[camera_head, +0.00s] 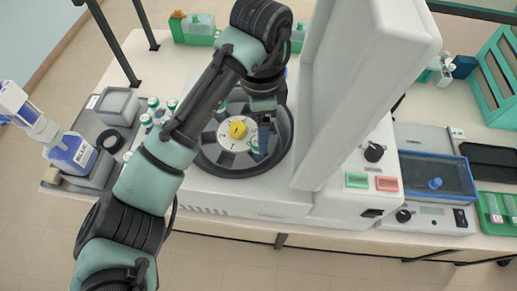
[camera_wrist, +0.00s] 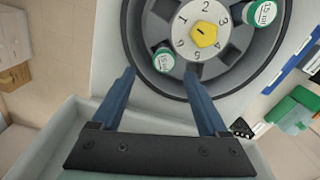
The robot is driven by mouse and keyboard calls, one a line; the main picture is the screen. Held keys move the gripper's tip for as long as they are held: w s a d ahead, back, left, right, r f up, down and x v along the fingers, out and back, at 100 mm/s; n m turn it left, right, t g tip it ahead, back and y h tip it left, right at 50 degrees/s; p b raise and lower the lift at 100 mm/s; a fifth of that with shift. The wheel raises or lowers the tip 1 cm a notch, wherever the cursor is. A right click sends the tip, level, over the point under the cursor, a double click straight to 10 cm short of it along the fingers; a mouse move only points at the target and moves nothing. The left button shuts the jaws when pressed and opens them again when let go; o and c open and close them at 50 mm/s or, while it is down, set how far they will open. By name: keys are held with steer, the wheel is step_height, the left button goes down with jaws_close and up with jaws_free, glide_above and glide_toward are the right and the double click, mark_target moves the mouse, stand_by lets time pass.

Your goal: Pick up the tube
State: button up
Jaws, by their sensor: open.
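The wrist view shows two tubes with green-edged white caps in the centrifuge rotor (camera_wrist: 203,62). One tube (camera_wrist: 164,61) sits in a slot near the dial's numbers 5 and 6, and the other tube (camera_wrist: 260,13) is at the upper right. My gripper (camera_wrist: 159,72) is open and empty. In that view its blue fingers lie either side of the nearer tube's cap; whether they are level with it I cannot tell.
The centrifuge lid (camera_head: 335,90) stands open just right of my arm. Several similar capped tubes (camera_head: 152,103) stand left of the centrifuge, beside a grey box (camera_head: 117,106) and a labelled blue bottle (camera_head: 73,152). A blue-lidded device (camera_head: 436,178) is at the right.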

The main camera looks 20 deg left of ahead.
steer(key=shift+w+f, duration=0.15)
steer(key=shift+f, duration=0.7)
steer(key=shift+a+f, duration=0.15)
steer(key=shift+f, duration=1.1)
steer(key=shift+a+f, duration=0.1)
steer(key=shift+f, duration=1.15)
jaws_close()
